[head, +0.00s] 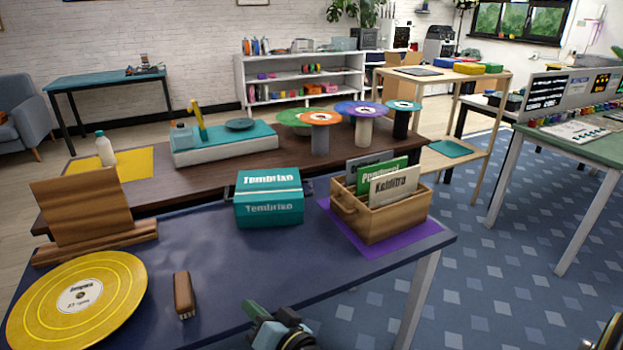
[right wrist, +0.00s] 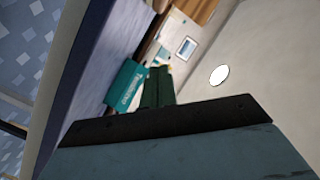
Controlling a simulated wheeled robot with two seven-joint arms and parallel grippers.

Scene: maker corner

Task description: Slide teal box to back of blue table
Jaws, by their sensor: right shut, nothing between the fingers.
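The teal box (head: 268,207), with white lettering on its lid and front, sits upright near the far edge of the blue table (head: 225,262). It also shows in the right wrist view (right wrist: 124,86), tilted by the camera angle. My right gripper (head: 252,309) is at the near edge of the blue table, well short of the box and apart from it. Its dark green fingers (right wrist: 157,88) are shut and empty in the right wrist view. My left gripper is not in view.
A wooden crate of cards (head: 378,222) on a purple mat stands right of the box. A dark brown table (head: 195,185) lies behind. The tabletop between gripper and box is clear.

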